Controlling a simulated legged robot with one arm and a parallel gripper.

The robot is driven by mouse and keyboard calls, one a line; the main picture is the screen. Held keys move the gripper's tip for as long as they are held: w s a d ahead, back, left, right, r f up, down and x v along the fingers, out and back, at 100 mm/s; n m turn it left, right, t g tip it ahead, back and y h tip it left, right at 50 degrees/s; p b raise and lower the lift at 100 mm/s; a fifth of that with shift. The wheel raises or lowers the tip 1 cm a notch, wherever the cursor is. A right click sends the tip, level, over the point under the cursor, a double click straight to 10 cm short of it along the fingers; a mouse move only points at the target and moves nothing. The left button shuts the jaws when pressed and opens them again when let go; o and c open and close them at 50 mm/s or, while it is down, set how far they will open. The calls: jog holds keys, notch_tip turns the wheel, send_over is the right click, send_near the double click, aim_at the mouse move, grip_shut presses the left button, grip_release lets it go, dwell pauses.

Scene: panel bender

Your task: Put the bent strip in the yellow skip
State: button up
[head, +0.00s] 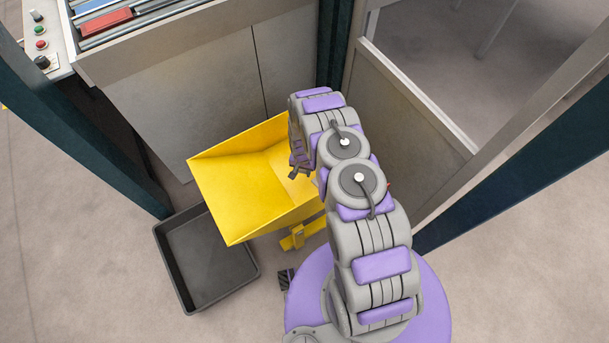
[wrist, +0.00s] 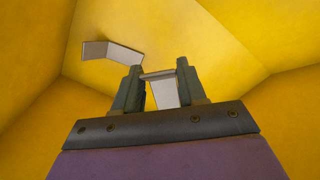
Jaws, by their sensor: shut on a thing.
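The yellow skip (head: 235,195) stands open at the centre of the head view, and its yellow inner walls (wrist: 225,35) fill the wrist view. My gripper (wrist: 160,76) is inside or just over the skip, pointing down into it. Its two fingers are shut on a pale grey bent strip (wrist: 164,93), which spans the gap between them. Another pale bent piece (wrist: 110,50) shows beyond the left finger; I cannot tell whether it is separate. In the head view my gripper (head: 300,168) is at the skip's right side, and the held strip cannot be made out clearly.
A black tray (head: 205,262) lies on the floor left of the skip. A grey machine cabinet (head: 195,95) stands behind it, with a control panel (head: 42,45) at the upper left. Dark posts (head: 85,130) stand left and right. Floor at lower left is clear.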

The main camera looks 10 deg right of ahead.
aim_at(303, 183)
notch_tip(303, 183, down, 9)
jog(key=shift+r+b, duration=0.1)
jog(key=shift+b, duration=1.15)
jog(key=o, duration=0.9)
jog(key=shift+c, duration=0.2)
